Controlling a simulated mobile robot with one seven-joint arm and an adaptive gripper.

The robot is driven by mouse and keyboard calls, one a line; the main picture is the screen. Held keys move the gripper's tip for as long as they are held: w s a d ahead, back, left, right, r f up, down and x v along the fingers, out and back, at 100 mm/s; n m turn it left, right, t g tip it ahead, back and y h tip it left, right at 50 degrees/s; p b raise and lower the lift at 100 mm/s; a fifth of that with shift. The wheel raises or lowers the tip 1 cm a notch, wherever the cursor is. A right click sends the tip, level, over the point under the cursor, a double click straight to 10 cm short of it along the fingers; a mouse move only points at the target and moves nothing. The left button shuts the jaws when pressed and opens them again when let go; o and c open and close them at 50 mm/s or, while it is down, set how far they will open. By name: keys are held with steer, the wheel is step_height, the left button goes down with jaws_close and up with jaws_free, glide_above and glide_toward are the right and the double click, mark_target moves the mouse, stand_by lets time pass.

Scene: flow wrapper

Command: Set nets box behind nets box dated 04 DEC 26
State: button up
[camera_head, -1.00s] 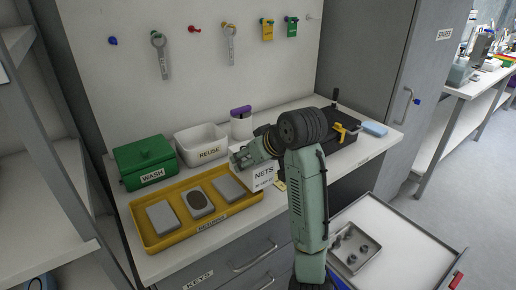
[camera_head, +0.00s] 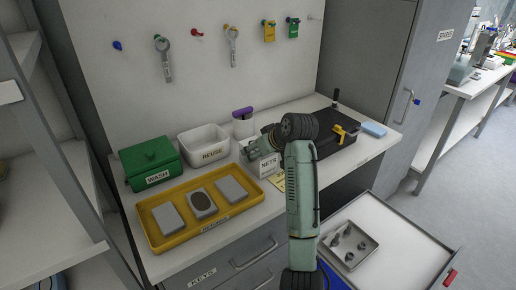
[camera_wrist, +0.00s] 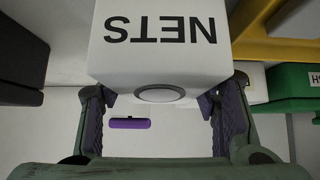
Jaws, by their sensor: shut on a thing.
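In the head view a white box lettered NETS (camera_head: 268,167) is at the counter's front right of the yellow tray, just below my gripper (camera_head: 262,148). Its date line is too small to read, and my gripper and arm cover part of it. In the wrist view a white NETS box (camera_wrist: 160,58) fills the top middle, lettering upside down, between the fingers of my gripper (camera_wrist: 160,108), which is shut on it. I cannot make out a second NETS box or the date 04 DEC 26.
A yellow tray (camera_head: 158,238) with grey blocks, a green WASH box (camera_head: 150,160) and a white REUSE bin (camera_head: 205,145) stand left. An open drawer (camera_head: 400,250) is below.

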steer(key=shift+f, duration=0.2)
steer(key=o, duration=1.3)
steer(key=shift+r, duration=0.15)
